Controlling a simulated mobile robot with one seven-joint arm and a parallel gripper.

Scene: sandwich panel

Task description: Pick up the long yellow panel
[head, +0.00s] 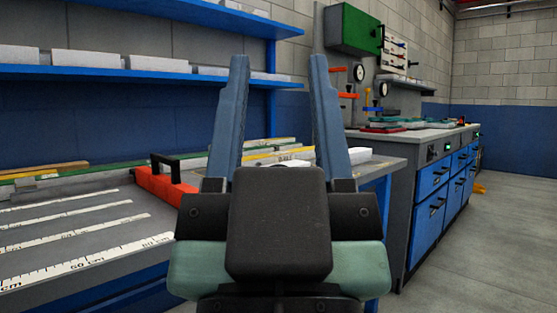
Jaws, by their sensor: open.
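My gripper (279,62) is in the middle of the head view, its two blue fingers pointing up, spread wide apart. Nothing is between them; they are in front of the bench. A thin yellow strip (262,156) shows between the fingers, among white and green pieces at the back of the bench. A long yellow-brown strip (50,168) lies at the far left of the same stack. I cannot tell which of these is the long yellow panel, or whether they are one piece. My fingers and gripper body hide part of the stack.
The grey bench (95,210) has white ruler strips printed across its top. A red-orange block with a black handle (165,187) stands on it. Blue shelves (150,73) hang above. A grey cabinet with blue drawers (432,190) stands at right.

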